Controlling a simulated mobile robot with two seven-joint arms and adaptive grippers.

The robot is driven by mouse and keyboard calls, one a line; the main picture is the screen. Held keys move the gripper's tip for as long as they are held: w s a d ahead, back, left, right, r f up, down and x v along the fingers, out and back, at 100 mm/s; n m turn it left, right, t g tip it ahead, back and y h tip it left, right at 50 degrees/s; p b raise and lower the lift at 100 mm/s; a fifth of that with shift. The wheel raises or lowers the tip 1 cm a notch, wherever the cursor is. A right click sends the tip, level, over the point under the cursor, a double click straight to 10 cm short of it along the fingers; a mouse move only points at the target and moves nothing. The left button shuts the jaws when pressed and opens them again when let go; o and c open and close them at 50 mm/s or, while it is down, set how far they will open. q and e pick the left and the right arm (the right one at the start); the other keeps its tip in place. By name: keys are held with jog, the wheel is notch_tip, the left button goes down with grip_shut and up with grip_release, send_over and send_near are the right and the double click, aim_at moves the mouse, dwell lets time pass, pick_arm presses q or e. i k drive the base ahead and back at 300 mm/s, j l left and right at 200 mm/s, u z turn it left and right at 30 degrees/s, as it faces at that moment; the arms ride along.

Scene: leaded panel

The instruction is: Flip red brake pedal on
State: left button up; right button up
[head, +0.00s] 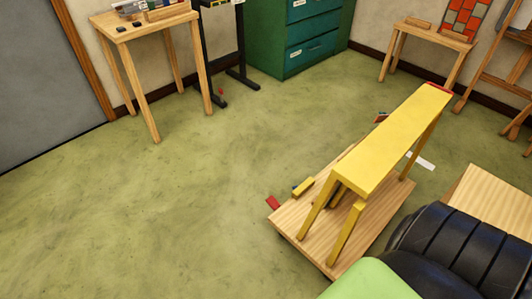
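A small flat red piece (273,203) sticks out at the left corner of a low wooden platform (290,227). It looks like the red brake pedal and seems tilted, but whether it is on or off I cannot tell. A yellow bench-like frame (390,140) stands over the platform, with a short yellow block (303,187) lying near the red piece. Neither of my grippers shows in the head view.
Open green floor (170,220) lies left of the platform. A wooden table (150,30), a black stand (205,50) with a small red part low down, and a green drawer cabinet (300,45) stand at the back. A black ribbed shape (450,245) fills the lower right.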

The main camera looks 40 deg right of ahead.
aim_at(271, 201)
jog(key=i+z, duration=0.3)
jog(key=z, duration=0.15)
jog(key=i+z, duration=0.4)
jog(key=i+j+z, duration=0.15)
jog(key=z, duration=0.3)
jog(key=i+j+z, duration=0.25)
jog(key=z, duration=0.2)
jog(key=k+j, duration=0.05)
jog(key=j, duration=0.05)
